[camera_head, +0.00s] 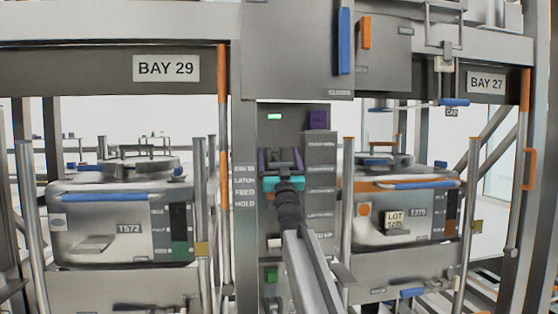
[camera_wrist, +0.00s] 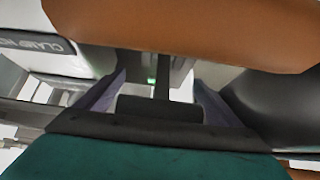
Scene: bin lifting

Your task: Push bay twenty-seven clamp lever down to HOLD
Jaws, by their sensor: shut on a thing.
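My gripper (camera_head: 281,160) is at the central panel between the two bays, with the teal band of my wrist behind it. Its two purple fingers show in the wrist view (camera_wrist: 161,95), shut on a dark part between them. I take this part for the clamp lever, but most of it is hidden. A column of labels (camera_head: 245,187) left of my gripper ends with HOLD at the bottom. The BAY 27 sign (camera_head: 486,83) is at the upper right. In the wrist view, a large orange bar (camera_wrist: 180,30) lies close across the top.
Posts and orange-topped rails flank both. A purple block (camera_head: 318,120) sits on the panel right of my gripper.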

